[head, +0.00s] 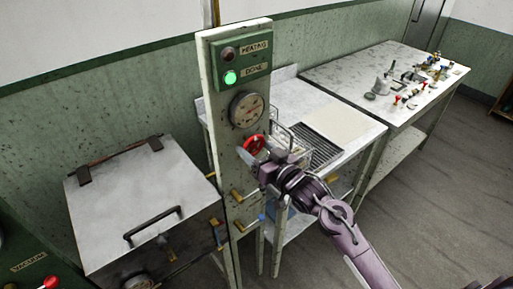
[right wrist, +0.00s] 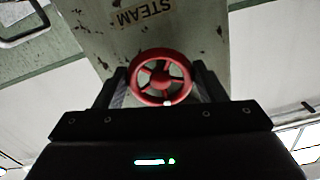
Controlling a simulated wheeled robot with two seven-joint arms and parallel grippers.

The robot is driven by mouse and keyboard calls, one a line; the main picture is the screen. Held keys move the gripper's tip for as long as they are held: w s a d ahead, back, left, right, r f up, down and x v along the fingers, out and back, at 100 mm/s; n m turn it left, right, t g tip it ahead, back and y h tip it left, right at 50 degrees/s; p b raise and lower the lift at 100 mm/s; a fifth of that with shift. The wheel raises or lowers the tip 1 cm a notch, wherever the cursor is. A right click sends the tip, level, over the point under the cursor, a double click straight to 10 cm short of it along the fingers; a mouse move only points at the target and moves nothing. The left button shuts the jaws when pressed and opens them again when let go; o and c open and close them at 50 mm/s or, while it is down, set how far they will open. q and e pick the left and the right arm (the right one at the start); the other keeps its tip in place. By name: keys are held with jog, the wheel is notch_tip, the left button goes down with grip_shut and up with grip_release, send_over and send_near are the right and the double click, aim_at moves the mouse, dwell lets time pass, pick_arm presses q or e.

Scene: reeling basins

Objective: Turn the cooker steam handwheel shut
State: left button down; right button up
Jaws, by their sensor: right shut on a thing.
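The steam handwheel (head: 256,144) is a small red spoked wheel on the upright panel (head: 222,150), below a round gauge. In the right wrist view the red wheel (right wrist: 160,77) sits between the two dark fingers, under a "STEAM" label (right wrist: 142,12). My right gripper (head: 262,161) is at the wheel and shut on it; its fingers flank the rim on both sides. The gripper partly covers the wheel's lower right in the head view. My left gripper is not in view.
The green box (head: 240,60) on the panel has a lit green "DONE" lamp (head: 230,77) and a dark "HEATING" lamp. The gauge (head: 247,110) hangs below. A lidded metal cooker (head: 140,200) stands left. Tables (head: 385,70) with a wire basket and small parts stand right.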

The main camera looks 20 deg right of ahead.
jog(key=shift+f, duration=0.1)
jog(key=o, duration=1)
jog(key=b+v, duration=0.2)
jog(key=v, duration=0.5)
jog(key=shift+s+d+b, duration=0.15)
jog(key=shift+s+b, duration=0.15)
jog(key=shift+s, duration=0.05)
